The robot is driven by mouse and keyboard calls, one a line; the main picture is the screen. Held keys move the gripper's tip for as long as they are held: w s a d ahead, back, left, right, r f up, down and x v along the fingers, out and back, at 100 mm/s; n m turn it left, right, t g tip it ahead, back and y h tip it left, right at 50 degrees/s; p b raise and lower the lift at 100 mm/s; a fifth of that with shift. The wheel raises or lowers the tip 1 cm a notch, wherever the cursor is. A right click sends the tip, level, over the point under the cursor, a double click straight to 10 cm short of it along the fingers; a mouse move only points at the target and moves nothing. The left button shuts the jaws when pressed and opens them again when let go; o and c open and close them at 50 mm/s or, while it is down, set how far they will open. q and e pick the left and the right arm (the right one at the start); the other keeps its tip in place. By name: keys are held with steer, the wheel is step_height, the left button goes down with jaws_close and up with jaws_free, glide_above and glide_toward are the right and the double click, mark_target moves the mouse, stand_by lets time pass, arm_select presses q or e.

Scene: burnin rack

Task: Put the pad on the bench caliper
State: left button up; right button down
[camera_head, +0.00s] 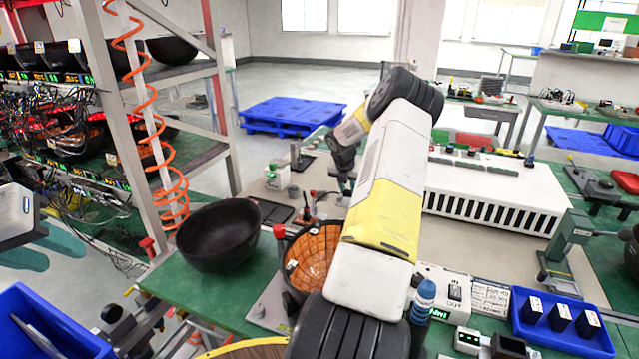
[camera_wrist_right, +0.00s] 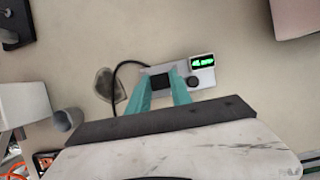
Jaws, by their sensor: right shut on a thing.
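The pad (camera_wrist_right: 161,82) is a small dark square between the teal fingertips of my right gripper (camera_wrist_right: 160,92) in the right wrist view. The gripper is shut on it. Under or just behind the pad is the bench caliper (camera_wrist_right: 205,78), a pale device with a green lit display, a dark knob and a black cable. I cannot tell whether the pad touches it. In the head view my right arm hides the right gripper, and I cannot make out the pad or caliper. My left gripper (camera_head: 45,252) is at the left edge, its teal fingers apart and empty.
A black bowl (camera_head: 218,236) and an orange-lined bowl (camera_head: 312,258) stand on the green bench. A blue tray (camera_head: 596,346) with several dark blocks is at lower right. A blue bin (camera_head: 45,318) is at lower left. A metal rack (camera_head: 110,90) stands at left.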

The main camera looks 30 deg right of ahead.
steer(key=shift+f, duration=0.25)
steer(key=shift+s+f, duration=0.1)
steer(key=shift+f, duration=0.25)
steer(key=c, duration=1.2)
jaws_free()
steer(key=shift+f, duration=0.1)
steer(key=shift+o, duration=0.2)
steer(key=shift+a, duration=0.1)
